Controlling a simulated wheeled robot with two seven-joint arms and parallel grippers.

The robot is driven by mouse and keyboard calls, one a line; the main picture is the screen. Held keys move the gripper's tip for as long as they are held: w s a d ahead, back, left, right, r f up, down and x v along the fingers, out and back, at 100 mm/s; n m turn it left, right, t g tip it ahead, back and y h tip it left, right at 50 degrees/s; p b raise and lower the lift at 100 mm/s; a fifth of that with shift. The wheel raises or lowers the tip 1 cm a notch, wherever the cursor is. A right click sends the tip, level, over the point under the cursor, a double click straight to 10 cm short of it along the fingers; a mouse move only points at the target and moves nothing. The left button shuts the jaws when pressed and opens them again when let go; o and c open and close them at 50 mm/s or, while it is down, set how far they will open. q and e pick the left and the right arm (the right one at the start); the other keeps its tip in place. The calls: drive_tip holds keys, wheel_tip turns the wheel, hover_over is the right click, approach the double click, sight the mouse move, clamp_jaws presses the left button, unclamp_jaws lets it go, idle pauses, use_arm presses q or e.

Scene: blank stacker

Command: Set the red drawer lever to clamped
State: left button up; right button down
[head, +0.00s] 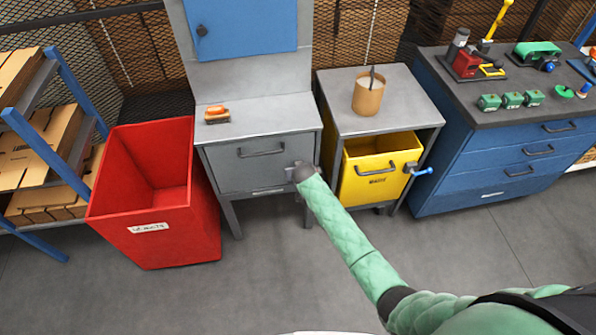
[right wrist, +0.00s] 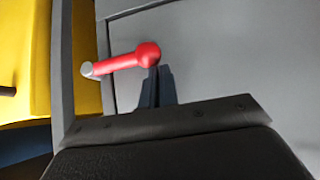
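The red lever (right wrist: 122,63) shows in the right wrist view, in front of the grey drawer front. Its pale end is at the left and its round red knob at the right. My right gripper (right wrist: 158,72) has its two dark fingers close together, with the tips right at the knob; I cannot tell whether they touch it. In the head view my right gripper (head: 294,173) is at the right side of the grey drawer (head: 250,170), which is closed. It hides the red lever there. My left gripper is not in view.
A yellow drawer (head: 375,178) with a blue lever (head: 423,171) is to the right, partly open. A red bin (head: 160,222) stands at the left of the grey cabinet. The floor in front is clear.

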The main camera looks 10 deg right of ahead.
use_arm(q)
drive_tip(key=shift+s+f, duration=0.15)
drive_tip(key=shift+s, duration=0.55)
use_arm(e)
drive_tip(key=shift+s+f, duration=0.1)
drive_tip(key=shift+f, duration=0.1)
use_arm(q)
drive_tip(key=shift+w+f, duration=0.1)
